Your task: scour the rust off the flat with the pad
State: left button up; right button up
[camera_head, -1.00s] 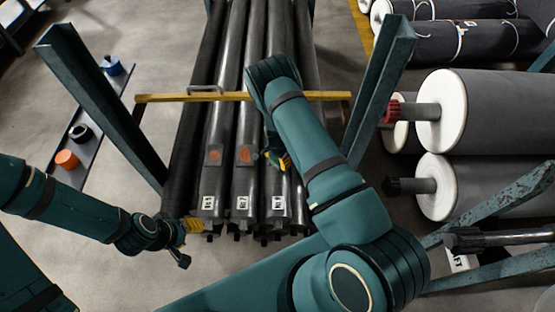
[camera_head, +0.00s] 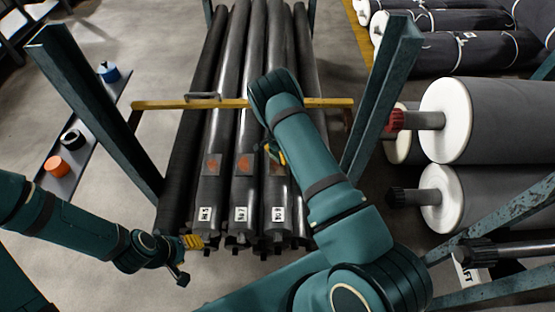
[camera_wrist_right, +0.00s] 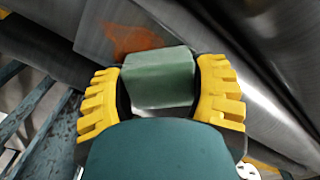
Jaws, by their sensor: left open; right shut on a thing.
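Dark steel rolls (camera_head: 243,100) lie side by side in a rack. Three show a squarish flat with orange-brown rust: the left flat (camera_head: 213,163), the middle flat (camera_head: 244,165) and the right flat (camera_head: 277,168). My right gripper (camera_head: 275,152) is over the right roll, just beyond its flat and mostly hidden by my arm. In the right wrist view its yellow fingers (camera_wrist_right: 160,95) are shut on a green pad (camera_wrist_right: 158,78). A rust patch (camera_wrist_right: 132,38) shows beyond the pad; contact cannot be told. My left gripper (camera_head: 186,258) is open and empty, left of the roll ends.
A yellow bar (camera_head: 165,104) with a handle crosses the rolls. Teal posts (camera_head: 95,110) (camera_head: 383,95) stand on both sides. Large white-ended rolls (camera_head: 445,120) lie at right. A strip (camera_head: 62,182) at left carries an orange, a black and a blue item.

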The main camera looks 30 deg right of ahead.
jog(key=shift+w+d, duration=0.2)
jog(key=shift+w, duration=0.2)
jog(key=shift+r, duration=0.1)
jog(key=shift+r+p, duration=1.5)
jog(key=shift+r, duration=1.5)
jog(key=shift+r+p, duration=0.7)
jog(key=shift+r, duration=0.8)
